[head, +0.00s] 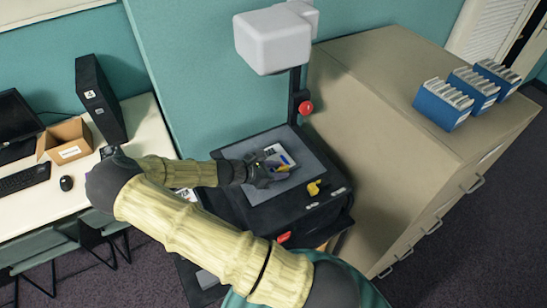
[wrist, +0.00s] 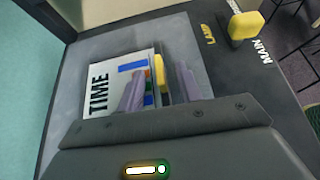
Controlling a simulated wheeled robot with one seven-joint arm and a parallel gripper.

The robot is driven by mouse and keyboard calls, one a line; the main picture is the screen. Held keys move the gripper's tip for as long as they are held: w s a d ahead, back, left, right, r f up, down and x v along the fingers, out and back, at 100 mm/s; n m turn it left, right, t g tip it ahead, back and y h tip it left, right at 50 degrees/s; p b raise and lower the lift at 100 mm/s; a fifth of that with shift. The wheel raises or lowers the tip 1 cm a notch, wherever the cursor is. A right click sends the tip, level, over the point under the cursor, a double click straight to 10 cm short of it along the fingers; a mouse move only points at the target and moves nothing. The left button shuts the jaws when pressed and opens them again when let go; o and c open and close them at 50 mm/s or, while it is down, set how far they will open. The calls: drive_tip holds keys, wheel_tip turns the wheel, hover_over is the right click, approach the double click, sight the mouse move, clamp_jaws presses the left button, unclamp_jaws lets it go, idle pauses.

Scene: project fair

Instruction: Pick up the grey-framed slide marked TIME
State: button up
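The slide marked TIME (wrist: 102,88) lies on the grey stage of the overhead projector (wrist: 75,62). It has a white part with black lettering and blue, yellow, green and red patches. In the head view the slide (head: 279,154) shows just beyond my gripper (head: 280,170). My gripper in the wrist view (wrist: 159,85) has two purple-grey fingers spread apart over the slide's coloured part.
A yellow switch (head: 315,187) stands by the stage, near LAMP and MAIN lettering. The white projector head (head: 274,38) and its post with a red knob (head: 305,108) rise behind. A beige cabinet (head: 375,100) with blue slide boxes (head: 442,105) is right; a desk (head: 50,205) is left.

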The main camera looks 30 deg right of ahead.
drive_tip(key=shift+d+f, duration=0.2)
drive_tip(key=shift+d, duration=0.1)
drive_tip(key=shift+c, duration=0.4)
clamp_jaws()
